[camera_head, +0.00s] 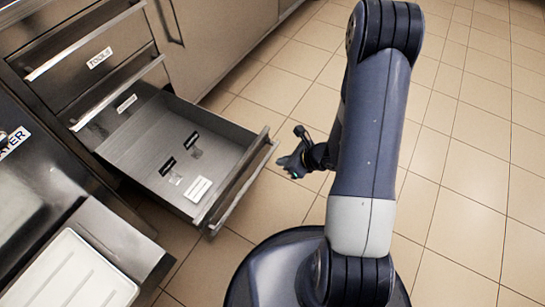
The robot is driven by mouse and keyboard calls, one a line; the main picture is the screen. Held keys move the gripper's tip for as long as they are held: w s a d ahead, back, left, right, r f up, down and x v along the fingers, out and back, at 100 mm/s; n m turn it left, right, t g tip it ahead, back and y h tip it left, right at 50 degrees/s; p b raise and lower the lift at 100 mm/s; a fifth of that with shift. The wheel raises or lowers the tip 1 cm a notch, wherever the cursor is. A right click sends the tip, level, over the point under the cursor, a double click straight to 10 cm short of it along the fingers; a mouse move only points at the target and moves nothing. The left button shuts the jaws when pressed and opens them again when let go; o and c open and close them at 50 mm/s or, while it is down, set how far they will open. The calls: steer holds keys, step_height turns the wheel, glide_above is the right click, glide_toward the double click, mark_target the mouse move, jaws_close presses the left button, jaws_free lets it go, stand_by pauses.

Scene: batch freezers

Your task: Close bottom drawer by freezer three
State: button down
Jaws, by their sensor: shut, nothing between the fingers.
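The bottom drawer (130,152) is pulled well out of its steel cabinet at the left. A bar handle (240,190) runs along its front. A white labelled item (199,189) and several small dark and pale items lie on its floor. My gripper (283,164) is shut and empty, just to the right of the drawer's front handle. It looks close to the handle, but I cannot tell whether it touches. My arm hides the floor behind it.
Two upper drawers, one labelled TOOLS (99,58), are above the open one. A steel unit with a white tray (72,275) stands at the lower left. Tiled floor (460,150) on the right is clear.

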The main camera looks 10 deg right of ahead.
steer(key=b, duration=0.3)
glide_toward(249, 161)
step_height(249, 161, down, 3)
steer(key=shift+w+a, duration=1.1)
steer(key=shift+w+a+r, duration=0.1)
steer(key=shift+w+a, duration=0.25)
steer(key=shift+a, duration=0.05)
